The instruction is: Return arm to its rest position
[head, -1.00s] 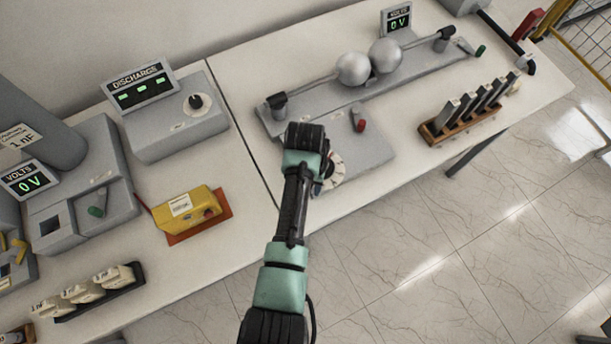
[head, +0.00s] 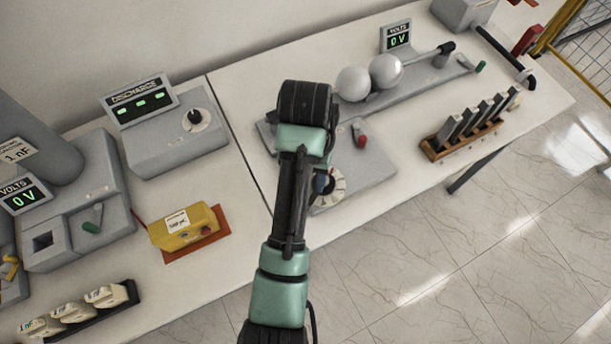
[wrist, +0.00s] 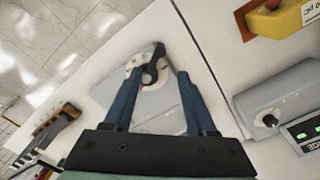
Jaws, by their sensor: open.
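My arm (head: 289,200) reaches from the bottom of the head view over the middle of the table. Its dark wrist end (head: 305,103) covers the left part of the sphere-gap stand. In the wrist view my gripper (wrist: 160,72) has two blue fingers spread apart with nothing between them. A grey control box with a white dial (head: 328,190) lies beneath it; the dial also shows between and beyond the fingers in the wrist view. The gap between fingertips and dial cannot be judged. In the head view the gripper is mostly hidden behind my arm.
Two silver spheres (head: 370,78) stand right of my wrist. A wooden rack (head: 470,141) holds several grey bars. The discharge box (head: 175,140) and yellow box (head: 185,227) are to the left. Open tiled floor (head: 470,260) lies at the lower right.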

